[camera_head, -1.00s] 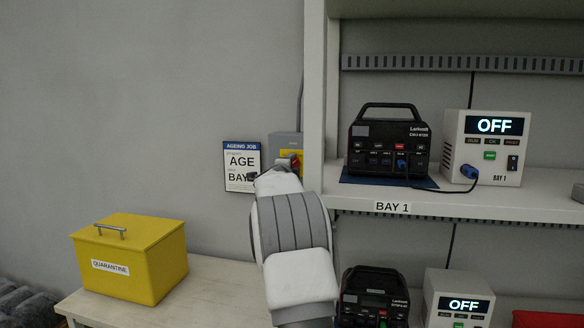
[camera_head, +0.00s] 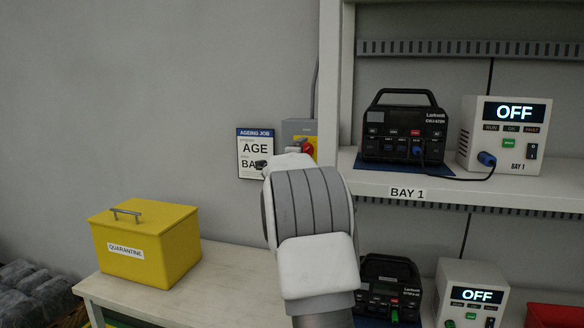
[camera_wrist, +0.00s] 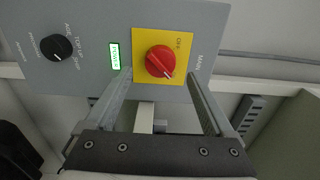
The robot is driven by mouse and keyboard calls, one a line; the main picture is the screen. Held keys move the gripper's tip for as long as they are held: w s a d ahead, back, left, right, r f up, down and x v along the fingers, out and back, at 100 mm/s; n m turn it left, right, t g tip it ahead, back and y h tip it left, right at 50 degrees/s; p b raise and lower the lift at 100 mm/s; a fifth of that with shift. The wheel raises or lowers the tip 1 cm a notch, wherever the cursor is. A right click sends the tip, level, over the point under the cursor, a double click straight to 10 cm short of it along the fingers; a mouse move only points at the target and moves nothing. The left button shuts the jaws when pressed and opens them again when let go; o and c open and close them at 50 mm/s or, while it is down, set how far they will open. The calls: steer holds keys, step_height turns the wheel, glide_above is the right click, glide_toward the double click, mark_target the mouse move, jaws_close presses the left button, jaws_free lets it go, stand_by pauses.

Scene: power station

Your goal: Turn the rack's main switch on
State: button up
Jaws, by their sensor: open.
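The rack's main switch is a red rotary knob (camera_wrist: 160,61) on a yellow plate (camera_wrist: 142,38) labelled MAIN, with OFF printed beside it. A green-lit indicator (camera_wrist: 114,56) and a black selector knob (camera_wrist: 56,48) share its grey box. In the head view, the red knob (camera_head: 308,147) shows on the grey box (camera_head: 299,127) left of the rack post, partly hidden by my arm. My gripper (camera_wrist: 160,73) is open and empty, its two fingers reaching toward the knob from either side. I cannot tell whether they touch it.
The rack post (camera_head: 329,90) stands just right of the switch box. A job sign (camera_head: 254,148) hangs to its left. A yellow quarantine box (camera_head: 148,240) sits on the bench (camera_head: 235,283). Bay 1's unit (camera_head: 502,135) and the lower unit (camera_head: 472,292) read OFF.

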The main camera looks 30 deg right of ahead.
steer(key=v, duration=1.4)
steer(key=shift+b, duration=0.4)
steer(key=s+a+f+n+t+y, duration=0.1)
steer(key=s+a+f+n+y, duration=0.1)
steer(key=s+a+n+y, duration=0.6)
steer(key=s+a+f+n+t+y, duration=0.15)
steer(key=a+n+y, duration=0.35)
steer(key=a+n, duration=0.75)
steer(key=s+a+f+n+g, duration=0.4)
steer(key=s+f, duration=0.3)
steer(key=s, duration=0.5)
steer(key=s+a+f+n+g, duration=0.45)
steer(key=s+f, duration=0.25)
steer(key=s, duration=0.5)
step_height(320, 180, up, 12)
steer(key=m+p, duration=0.1)
steer(key=p, duration=1.1)
steer(key=shift+y, duration=0.4)
steer(key=shift+w+a+f, duration=0.1)
steer(key=shift+a+f, duration=0.05)
steer(key=shift+f, duration=0.05)
